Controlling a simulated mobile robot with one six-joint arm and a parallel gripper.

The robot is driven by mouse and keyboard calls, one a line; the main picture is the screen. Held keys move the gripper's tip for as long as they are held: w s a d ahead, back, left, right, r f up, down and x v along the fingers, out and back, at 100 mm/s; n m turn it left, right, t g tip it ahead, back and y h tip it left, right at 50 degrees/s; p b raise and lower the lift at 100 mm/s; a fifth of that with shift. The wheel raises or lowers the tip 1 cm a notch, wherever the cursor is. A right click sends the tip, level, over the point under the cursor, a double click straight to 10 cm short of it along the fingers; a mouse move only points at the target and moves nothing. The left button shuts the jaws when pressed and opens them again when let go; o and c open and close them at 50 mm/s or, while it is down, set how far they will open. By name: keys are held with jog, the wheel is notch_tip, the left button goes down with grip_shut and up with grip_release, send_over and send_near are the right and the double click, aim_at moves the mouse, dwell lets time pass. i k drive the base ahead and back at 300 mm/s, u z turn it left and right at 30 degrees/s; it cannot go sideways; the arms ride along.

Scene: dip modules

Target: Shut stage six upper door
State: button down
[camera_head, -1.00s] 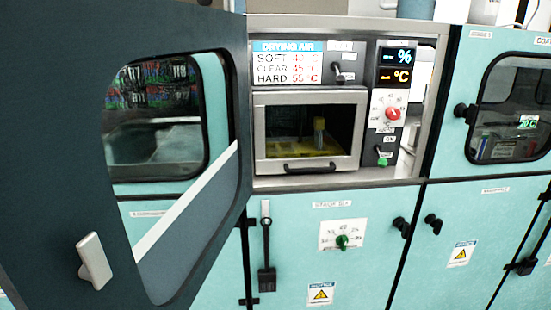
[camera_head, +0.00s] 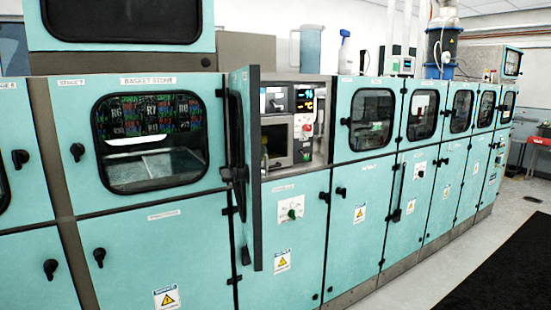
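The open upper door (camera_head: 256,160) stands swung out from the row of teal cabinets, seen almost edge-on. It seems to be hinged at its left, beside the cabinet labelled Basket Store. A dark handle or latch part (camera_head: 234,174) shows on its left side. Right of the door is the open upper compartment (camera_head: 318,145), with a drying-air unit (camera_head: 277,141) inside. The door hides the left part of this opening. No number for this stage is readable. My gripper is not in view.
The closed Basket Store door (camera_head: 150,190) with a dark window is to the left. A closed lower door (camera_head: 292,250) lies below the opening. More closed windowed cabinets (camera_head: 372,125) run off to the right. Pale floor (camera_head: 450,240) and a black mat (camera_head: 500,275) are at right.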

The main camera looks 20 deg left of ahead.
aim_at(246, 142)
jog(key=z, duration=0.15)
jog(key=k, duration=0.2)
jog(key=u, duration=1.35)
jog(key=i, duration=1)
jog(key=z, duration=0.35)
jog(key=k, duration=1.3)
jog(key=u, duration=0.3)
jog(key=i, duration=0.3)
